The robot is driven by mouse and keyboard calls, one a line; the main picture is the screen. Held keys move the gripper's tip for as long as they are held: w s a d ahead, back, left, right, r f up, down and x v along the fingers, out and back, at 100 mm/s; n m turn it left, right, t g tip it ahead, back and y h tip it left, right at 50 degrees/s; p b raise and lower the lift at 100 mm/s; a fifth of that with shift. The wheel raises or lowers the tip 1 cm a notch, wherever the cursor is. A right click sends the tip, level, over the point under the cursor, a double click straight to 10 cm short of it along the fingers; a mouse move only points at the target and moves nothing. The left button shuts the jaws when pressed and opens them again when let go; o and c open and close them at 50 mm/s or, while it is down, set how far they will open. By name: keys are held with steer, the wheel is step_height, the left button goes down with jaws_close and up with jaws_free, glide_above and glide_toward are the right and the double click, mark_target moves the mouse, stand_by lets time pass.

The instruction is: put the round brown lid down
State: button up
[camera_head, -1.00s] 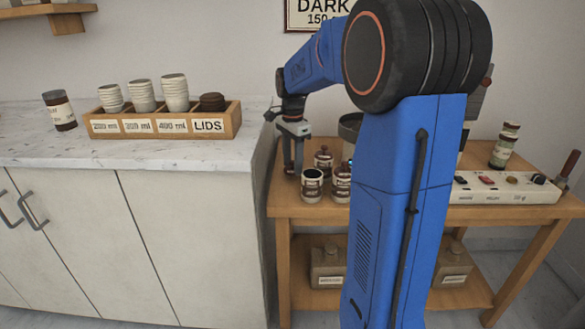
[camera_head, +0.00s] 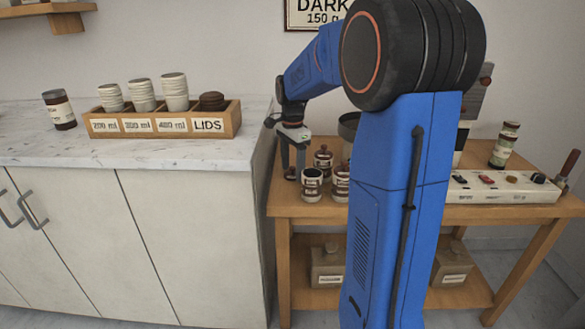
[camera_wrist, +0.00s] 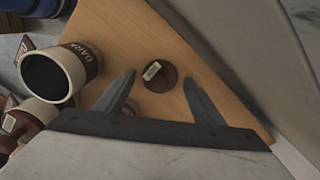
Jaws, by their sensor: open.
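My gripper (camera_wrist: 159,77) is open, with one finger on each side of the lid and visible gaps between. An open, empty-looking canister (camera_wrist: 80,62) marked DARK stands left of the fingers. In the head view my gripper (camera_head: 293,174) is low over the cart's left end, beside the open canister (camera_head: 312,187). The lid is too small to make out surely there.
Lidded canisters (camera_head: 323,160) stand close behind and right of the open one. The cart's left edge is close to my gripper. A counter (camera_head: 200,152) with a wooden cup-and-lid rack (camera_head: 236,122) stands to the left. A white panel (camera_head: 500,188) lies on the cart's right.

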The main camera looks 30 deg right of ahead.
mark_target(292, 167)
step_height(292, 167, up, 12)
stand_by(0.5)
steer(key=s+a+f+n+t, duration=0.2)
steer(key=s+a+n, duration=0.75)
steer(key=s, duration=0.65)
steer(key=s+a+f+n+t, duration=0.1)
steer(key=s+a+f+n, duration=0.2)
steer(key=s, duration=0.4)
steer(key=s+a+f+n+t, duration=0.1)
steer(key=s+a+f+n, duration=0.2)
steer(key=s+f+n, duration=0.2)
steer(key=shift+s+a+f+t, duration=0.15)
steer(key=shift+s+f+t, duration=0.25)
steer(key=shift+s+f, duration=0.6)
